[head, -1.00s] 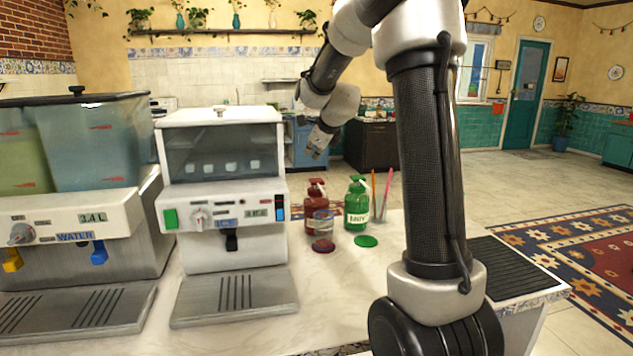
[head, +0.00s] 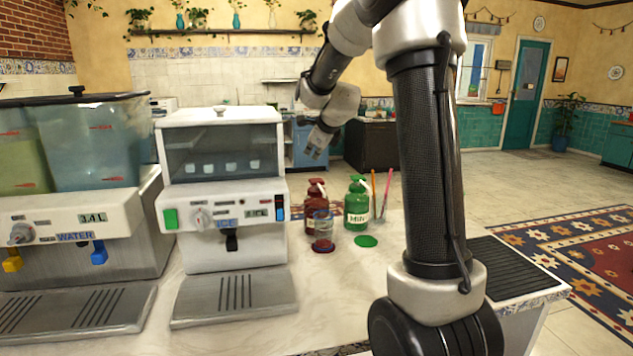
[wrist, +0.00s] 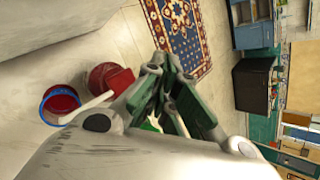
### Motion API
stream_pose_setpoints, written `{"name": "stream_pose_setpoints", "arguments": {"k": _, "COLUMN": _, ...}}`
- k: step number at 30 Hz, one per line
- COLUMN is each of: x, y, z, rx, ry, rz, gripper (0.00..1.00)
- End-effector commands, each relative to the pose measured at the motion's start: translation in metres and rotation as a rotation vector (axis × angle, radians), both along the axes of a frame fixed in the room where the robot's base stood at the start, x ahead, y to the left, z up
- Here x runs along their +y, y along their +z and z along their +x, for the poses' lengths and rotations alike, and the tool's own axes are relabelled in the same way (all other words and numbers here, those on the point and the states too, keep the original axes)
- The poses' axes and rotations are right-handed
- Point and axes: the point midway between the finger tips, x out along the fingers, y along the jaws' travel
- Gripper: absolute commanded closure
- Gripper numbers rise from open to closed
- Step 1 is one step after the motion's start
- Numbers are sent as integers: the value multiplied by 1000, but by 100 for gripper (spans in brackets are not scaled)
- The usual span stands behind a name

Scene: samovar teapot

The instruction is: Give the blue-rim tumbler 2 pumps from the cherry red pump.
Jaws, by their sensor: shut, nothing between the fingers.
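The cherry red pump (head: 314,212) stands on the counter, right of the ice machine. In the wrist view, the red pump (wrist: 118,80) has its pale spout (wrist: 88,108) pointing toward the tumbler. The clear blue-rim tumbler (head: 322,229) stands upright just in front of the pump, over a red coaster (head: 322,248). In the wrist view, the tumbler (wrist: 46,110) shows its blue rim and red inside; whether that red is syrup or the coaster is unclear. My gripper (head: 315,154) is shut and empty, above the red pump's head. My gripper (wrist: 168,112) also shows in the wrist view.
A green pump (head: 357,205) stands close right of the red one, with a green coaster (head: 366,241) in front. A holder with straws (head: 386,195) is beside it. The ice machine (head: 222,200) and water dispenser (head: 80,220) fill the left. The front counter is clear.

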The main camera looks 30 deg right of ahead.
Motion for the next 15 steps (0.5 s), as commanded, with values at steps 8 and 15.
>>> {"name": "stream_pose_setpoints", "arguments": {"k": 8, "x": 0, "y": 30, "z": 1, "rx": -4, "ry": 1, "rz": 0, "gripper": 100}}
{"name": "stream_pose_setpoints", "arguments": {"k": 15, "x": 0, "y": 38, "z": 0, "rx": 1, "ry": -1, "rz": 0, "gripper": 100}}
